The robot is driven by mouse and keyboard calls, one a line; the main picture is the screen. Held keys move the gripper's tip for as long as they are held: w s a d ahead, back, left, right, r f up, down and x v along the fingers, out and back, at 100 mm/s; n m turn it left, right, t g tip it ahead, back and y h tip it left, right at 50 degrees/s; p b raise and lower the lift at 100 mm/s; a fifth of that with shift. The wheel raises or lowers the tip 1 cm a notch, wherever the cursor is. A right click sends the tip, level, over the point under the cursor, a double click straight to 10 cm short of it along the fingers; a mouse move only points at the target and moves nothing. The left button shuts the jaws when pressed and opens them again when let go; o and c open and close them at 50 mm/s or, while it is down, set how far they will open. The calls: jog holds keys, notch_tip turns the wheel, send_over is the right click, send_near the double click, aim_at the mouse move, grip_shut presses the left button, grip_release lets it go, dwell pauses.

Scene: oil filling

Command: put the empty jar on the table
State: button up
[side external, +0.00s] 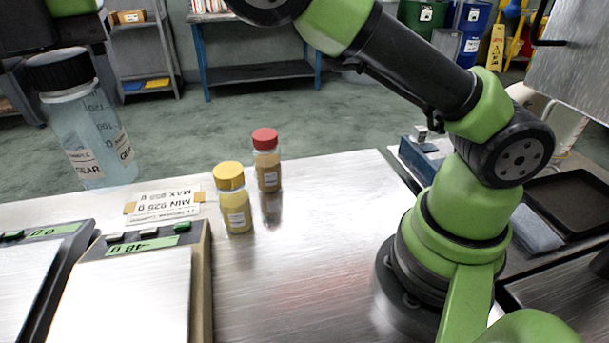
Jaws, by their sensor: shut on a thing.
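A clear, bluish jar (92,135) with a black lid, graduation marks and a label reading "GEAR" hangs at the far left, slightly tilted. No clear fill level shows in it. My gripper (48,42) is partly cut off at the top left corner. It is shut on the jar by its lid end, though the fingers are hard to make out. The jar's base appears over the far left part of the metal table (300,270); whether it touches is unclear.
A yellow-lidded jar (234,200) and a red-lidded jar (267,165) stand mid-table. Two scales (125,300) (30,285) fill the front left; the right one reads -48 g. A label plate (165,205) lies behind them. Bare table lies right of the jars.

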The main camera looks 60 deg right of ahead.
jog(key=w+d+m, duration=0.3)
jog(key=d+m, duration=0.1)
jog(key=d, duration=0.7)
jog(key=shift+w+d+r, duration=0.25)
jog(key=d+m, duration=0.2)
jog(key=d, duration=0.2)
jog(key=d+m, duration=0.1)
jog(key=d, duration=0.4)
jog(key=shift+d+r+m, duration=0.1)
jog(key=shift+d+m, duration=0.15)
jog(key=shift+m, duration=0.15)
jog(key=s+d+m, duration=0.4)
jog(key=d, duration=0.4)
jog(key=s+d+m, duration=0.4)
jog(key=d, duration=0.4)
notch_tip(320, 180, down, 24)
jog(key=shift+w+d+r, duration=0.15)
jog(key=shift+r, duration=0.05)
jog(key=shift+f, duration=0.1)
jog(key=o, duration=0.9)
